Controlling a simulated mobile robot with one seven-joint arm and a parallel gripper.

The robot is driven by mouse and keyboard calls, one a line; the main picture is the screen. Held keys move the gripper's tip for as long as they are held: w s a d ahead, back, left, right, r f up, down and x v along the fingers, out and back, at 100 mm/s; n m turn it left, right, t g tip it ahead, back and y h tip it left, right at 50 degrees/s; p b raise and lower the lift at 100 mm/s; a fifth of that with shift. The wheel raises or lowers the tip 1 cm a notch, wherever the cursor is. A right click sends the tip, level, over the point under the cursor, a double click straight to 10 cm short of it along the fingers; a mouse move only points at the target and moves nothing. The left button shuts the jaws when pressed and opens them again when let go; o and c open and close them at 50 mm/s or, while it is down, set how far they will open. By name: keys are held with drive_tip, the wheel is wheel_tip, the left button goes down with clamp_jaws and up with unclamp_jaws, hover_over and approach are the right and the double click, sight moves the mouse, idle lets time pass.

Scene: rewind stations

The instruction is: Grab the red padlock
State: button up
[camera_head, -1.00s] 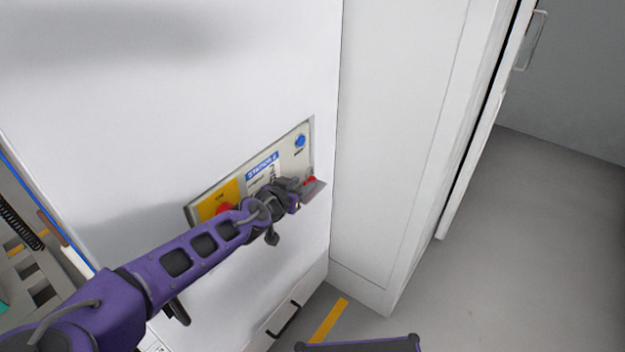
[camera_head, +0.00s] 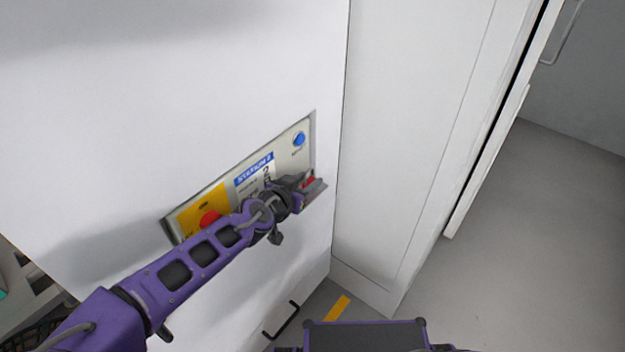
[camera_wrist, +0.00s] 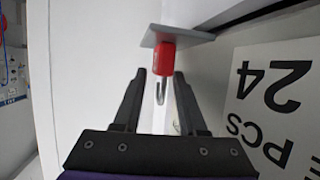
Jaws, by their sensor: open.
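The red padlock (camera_wrist: 164,58) sits against a small grey plate (camera_wrist: 180,36) at the top middle of the wrist view, its metal shackle pointing toward me. My gripper (camera_wrist: 160,74) is open, with one dark finger on each side of the padlock and shackle; I cannot tell whether either finger touches. In the head view, my gripper (camera_head: 306,186) is at the lower right of the control panel. Only a bit of the red padlock (camera_head: 309,181) shows there beside the gripper, and the rest is hidden.
The panel (camera_head: 252,176) on the white cabinet carries a blue button (camera_head: 299,139), a red button on yellow (camera_head: 209,218) and a "24 PCS" label (camera_wrist: 272,95). A black handle (camera_head: 281,320) is below. Open grey floor (camera_head: 520,250) lies to the right.

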clamp_jaws()
drive_tip(key=shift+r, duration=0.25)
idle(0.5)
